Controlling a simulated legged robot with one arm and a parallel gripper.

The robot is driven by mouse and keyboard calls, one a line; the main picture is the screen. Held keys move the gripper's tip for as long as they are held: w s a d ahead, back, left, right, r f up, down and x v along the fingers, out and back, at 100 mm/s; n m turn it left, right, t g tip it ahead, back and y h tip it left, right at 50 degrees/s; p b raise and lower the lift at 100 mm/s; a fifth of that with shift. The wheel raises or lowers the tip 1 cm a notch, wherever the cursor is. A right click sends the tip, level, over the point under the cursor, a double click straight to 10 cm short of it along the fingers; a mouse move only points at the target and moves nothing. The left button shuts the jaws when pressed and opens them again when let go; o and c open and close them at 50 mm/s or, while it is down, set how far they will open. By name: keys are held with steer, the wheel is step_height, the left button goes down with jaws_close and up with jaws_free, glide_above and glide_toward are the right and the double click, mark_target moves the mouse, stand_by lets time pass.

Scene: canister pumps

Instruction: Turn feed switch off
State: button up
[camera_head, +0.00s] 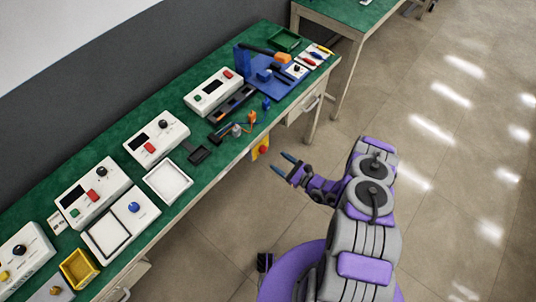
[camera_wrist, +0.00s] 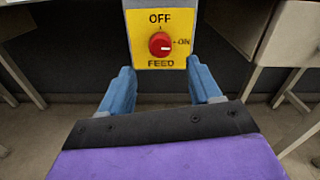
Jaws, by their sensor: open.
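The feed switch is a red round knob (camera_wrist: 160,44) on a yellow plate (camera_wrist: 151,62) marked OFF at the top, ON at the right and FEED below. The white mark on the knob points right, toward ON. In the head view the yellow plate (camera_head: 255,153) with its red knob (camera_head: 263,150) hangs below the bench's front edge. My gripper (camera_head: 289,165) is open, with its blue fingers pointing at the plate from a short distance. In the wrist view my gripper (camera_wrist: 163,82) has one finger on each side, below the knob, and nothing between them.
The green-topped bench (camera_head: 90,135) carries several white control boxes, a white tray (camera_head: 168,181), a yellow bin (camera_head: 78,268) and a blue fixture (camera_head: 268,75). Drawer units flank the plate in the wrist view. The tiled floor (camera_head: 450,180) to the right is clear.

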mark_target(265, 151)
steer(key=b+x, duration=0.1)
steer(key=x, duration=0.4)
steer(key=shift+s+f, duration=0.1)
steer(key=shift+x, duration=1)
steer(key=c, duration=1)
